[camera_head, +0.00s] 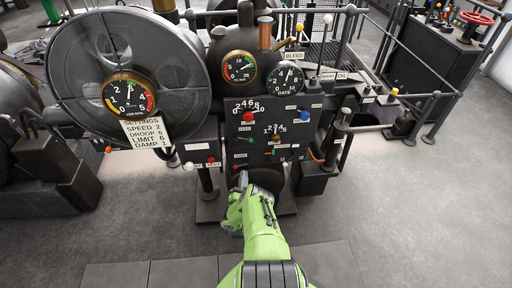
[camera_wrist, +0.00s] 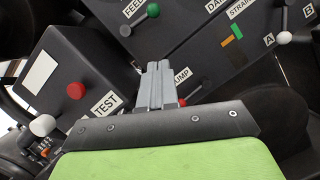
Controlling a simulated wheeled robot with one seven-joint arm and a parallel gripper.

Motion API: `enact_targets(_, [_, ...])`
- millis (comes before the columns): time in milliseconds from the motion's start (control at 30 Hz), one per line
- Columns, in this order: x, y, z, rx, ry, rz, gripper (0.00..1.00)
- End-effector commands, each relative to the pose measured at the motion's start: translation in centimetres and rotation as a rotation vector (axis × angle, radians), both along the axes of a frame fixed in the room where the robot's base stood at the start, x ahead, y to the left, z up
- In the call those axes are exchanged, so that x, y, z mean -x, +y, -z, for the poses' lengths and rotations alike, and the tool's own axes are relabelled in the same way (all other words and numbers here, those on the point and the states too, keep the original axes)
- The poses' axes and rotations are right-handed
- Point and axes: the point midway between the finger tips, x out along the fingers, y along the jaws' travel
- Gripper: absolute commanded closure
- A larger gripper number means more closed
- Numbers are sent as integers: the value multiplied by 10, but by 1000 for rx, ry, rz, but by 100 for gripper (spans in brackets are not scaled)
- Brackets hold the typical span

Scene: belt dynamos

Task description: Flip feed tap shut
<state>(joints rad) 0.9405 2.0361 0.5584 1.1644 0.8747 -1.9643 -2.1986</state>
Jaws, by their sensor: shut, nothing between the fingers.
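The feed tap shows in the wrist view as a short lever with a green knob (camera_wrist: 153,10), beside a partly cut-off label that reads like FEED (camera_wrist: 134,9). In the head view I cannot pick out the tap for certain on the dark panel (camera_head: 258,133). My gripper (camera_wrist: 155,72) is shut and empty, its grey fingers pointing at the panel below the feed tap, apart from the green knob. In the head view my gripper (camera_head: 241,180) is low in front of the panel.
Near the fingers are a red PUMP knob (camera_wrist: 182,102), the TEST box with a red button (camera_wrist: 75,90), a white knob (camera_wrist: 42,125), and the strainer's green and orange marker (camera_wrist: 232,36). A big flywheel (camera_head: 75,70) stands left. Open floor (camera_head: 410,210) lies right.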

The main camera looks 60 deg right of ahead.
Motion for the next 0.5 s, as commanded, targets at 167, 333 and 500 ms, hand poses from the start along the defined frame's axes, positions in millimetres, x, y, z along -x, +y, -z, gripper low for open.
enact_targets(167, [-11,-19,4,2,-4,3,100])
enact_targets(333, [-25,-37,-2,5,-2,-3,100])
enact_targets(500, [-43,-63,-11,10,0,-7,100])
